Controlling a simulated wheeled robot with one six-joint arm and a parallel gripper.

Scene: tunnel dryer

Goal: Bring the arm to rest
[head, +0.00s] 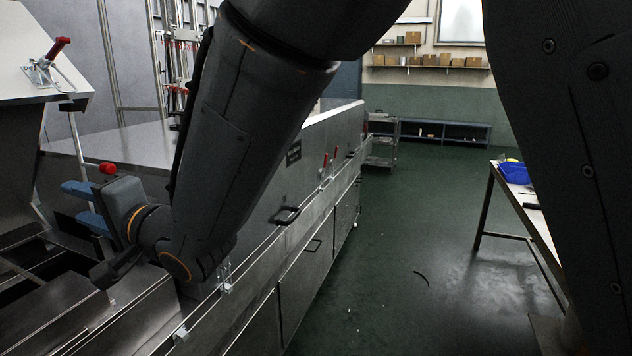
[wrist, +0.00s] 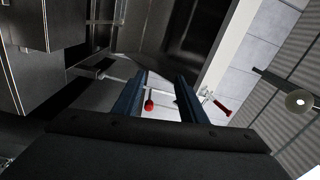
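My gripper (head: 76,202) is at the left in the head view, over the open part of the steel dryer (head: 130,138). Its two blue fingers stand apart with nothing held between them. They also show apart in the wrist view (wrist: 162,82). A red knob (head: 108,168) shows close to the fingers in the head view. In the wrist view a red knob (wrist: 150,105) appears in the gap between them; whether it touches a finger I cannot tell. My arm is bent and crosses the head view, hiding part of the dryer.
A red-handled clamp (head: 58,48) sits on the raised hood at the left; it also shows in the wrist view (wrist: 221,106). A table (head: 524,203) with a blue bin (head: 513,172) stands at the right. The green floor (head: 400,260) between is mostly clear. A trolley (head: 383,140) stands behind.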

